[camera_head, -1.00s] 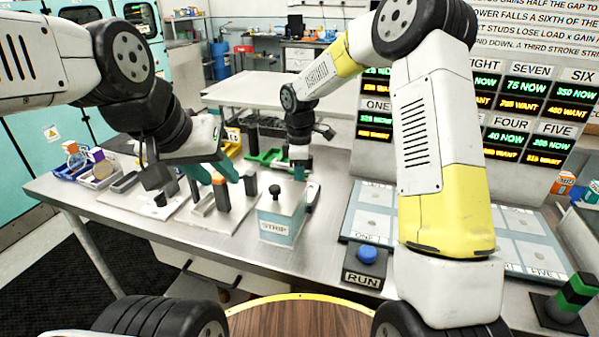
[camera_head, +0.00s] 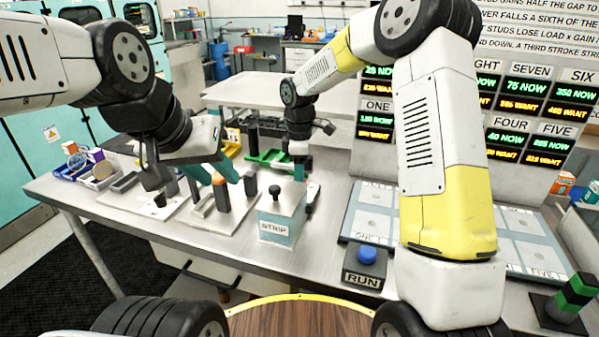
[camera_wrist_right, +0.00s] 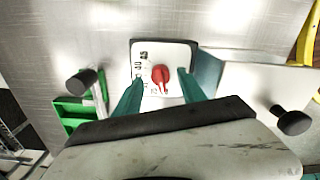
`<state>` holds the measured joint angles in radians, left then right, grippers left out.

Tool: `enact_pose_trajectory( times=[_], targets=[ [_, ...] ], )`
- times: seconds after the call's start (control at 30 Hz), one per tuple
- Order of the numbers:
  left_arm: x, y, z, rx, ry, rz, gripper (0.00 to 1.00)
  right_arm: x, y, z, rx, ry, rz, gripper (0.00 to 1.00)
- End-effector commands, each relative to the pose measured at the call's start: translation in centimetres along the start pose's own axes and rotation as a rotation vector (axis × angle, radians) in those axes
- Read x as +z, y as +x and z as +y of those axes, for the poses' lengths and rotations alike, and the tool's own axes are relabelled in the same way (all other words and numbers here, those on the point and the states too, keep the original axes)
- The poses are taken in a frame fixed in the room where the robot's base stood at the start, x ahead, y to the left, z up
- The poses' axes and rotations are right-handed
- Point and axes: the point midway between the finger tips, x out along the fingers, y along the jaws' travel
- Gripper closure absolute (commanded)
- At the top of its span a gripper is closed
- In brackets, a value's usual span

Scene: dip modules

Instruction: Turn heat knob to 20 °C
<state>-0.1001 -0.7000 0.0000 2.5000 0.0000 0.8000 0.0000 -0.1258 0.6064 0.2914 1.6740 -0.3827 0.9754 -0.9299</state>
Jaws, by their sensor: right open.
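In the right wrist view a red heat knob (camera_wrist_right: 160,75) sits on a white dial plate (camera_wrist_right: 147,54) with dark numbers around it, too small to read surely. My right gripper (camera_wrist_right: 156,84) is open, its teal fingers on either side of the knob with gaps, apart from it. In the head view my right gripper (camera_head: 299,170) is over the table behind the STRIP box, and the knob is hidden there.
The white STRIP box (camera_head: 283,215) with a black knob stands beside my right gripper. A green tray (camera_head: 268,158) lies behind. A blue RUN button (camera_head: 367,256) and panels (camera_head: 367,203) are at right. Blue bins (camera_head: 72,168) stand at left.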

Motion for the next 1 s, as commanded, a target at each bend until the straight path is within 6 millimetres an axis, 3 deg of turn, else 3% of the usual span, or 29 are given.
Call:
enact_pose_trajectory(
  times=[0.3,0.8,1.0],
  targets=[
    [0.0,0.0,0.0,0.000,0.000,0.000,0.64,0.0,-5.3,0.1,0.003,-0.001,0.001,0.52],
    [0.0,0.0,0.0,0.000,0.000,0.000,0.64,0.1,-6.6,-0.1,0.003,0.005,0.001,0.52],
    [0.0,0.0,0.0,0.000,0.000,0.000,0.64,2.3,-9.9,-2.0,0.056,0.137,0.015,0.52]
  ],
)
